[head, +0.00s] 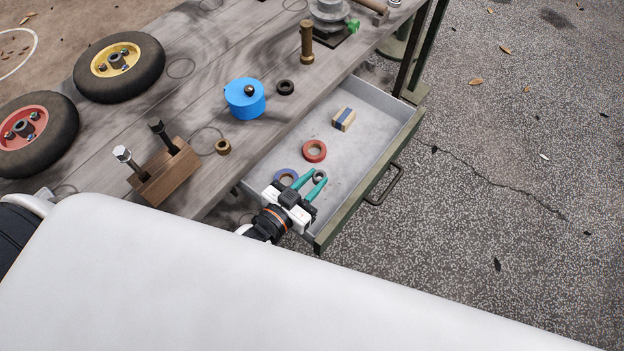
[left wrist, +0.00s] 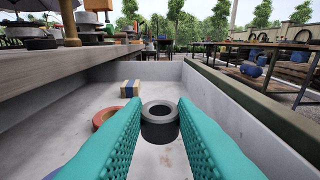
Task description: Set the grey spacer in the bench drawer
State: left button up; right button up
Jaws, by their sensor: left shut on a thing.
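The grey spacer (head: 320,175) is a small ring, held at the fingertips of my left gripper (head: 313,177). In the left wrist view the spacer (left wrist: 160,111) sits between the two teal fingers (left wrist: 158,118), its hole facing up. My left gripper is shut on it, inside the outline of the open bench drawer (head: 366,98). I cannot tell whether the spacer touches the drawer floor. My right gripper is not in view.
In the drawer are a red ring (head: 314,151), a blue ring (head: 287,176) close beside my gripper, and a blue-striped block (head: 343,119). The bench top holds a blue cylinder (head: 245,99), a dark ring (head: 285,88) and a brass ring (head: 222,147). The drawer's right part is clear.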

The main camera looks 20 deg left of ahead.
pick_arm(q)
jog(key=shift+s+f, duration=0.15)
jog(key=shift+f, duration=0.3)
jog(key=o, duration=1)
jog(key=shift+s+f, duration=0.1)
jog(key=shift+f, duration=0.1)
jog(key=shift+r, duration=0.25)
jog(key=v, duration=0.4)
jog(key=r+v, duration=0.1)
jog(key=v, duration=0.6)
jog(key=shift+s+a+r, duration=0.2)
jog(key=shift+s+r, duration=0.05)
